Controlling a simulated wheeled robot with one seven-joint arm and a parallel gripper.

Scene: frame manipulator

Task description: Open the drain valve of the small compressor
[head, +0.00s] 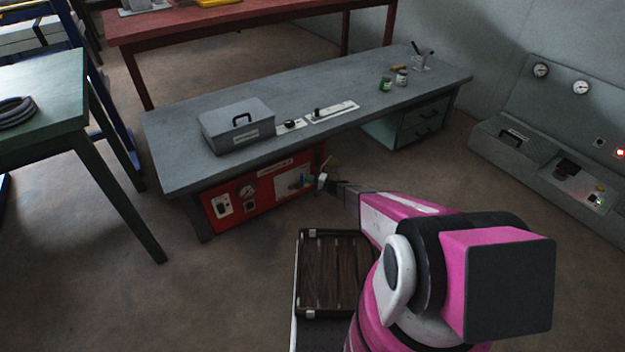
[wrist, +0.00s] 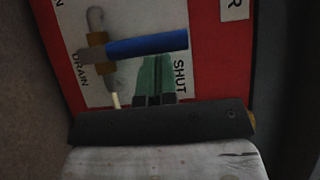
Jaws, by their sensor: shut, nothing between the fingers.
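The small compressor is a red box (head: 233,209) under the grey workbench, with a gauge and labels on its front. Its drain valve has a brass body (wrist: 97,54) and a blue lever (wrist: 147,46) on a white plate (wrist: 165,17). The plate reads DRAIN and SHUT, and the letter N shows at its upper left. In the wrist view the lever lies nearly level, its free end on the SHUT side. My gripper (wrist: 155,68) is shut and empty, its fingertips just below the lever; I cannot tell whether they touch. In the head view my gripper (head: 335,186) is beside the valve.
The grey workbench (head: 370,112) overhangs the compressor and carries a grey case (head: 237,125), switch panels and small jars. A drawer unit (head: 415,127) stands under its right end. A dark slatted crate (head: 336,270) is near my arm. A green table (head: 60,85) stands left; floor between is clear.

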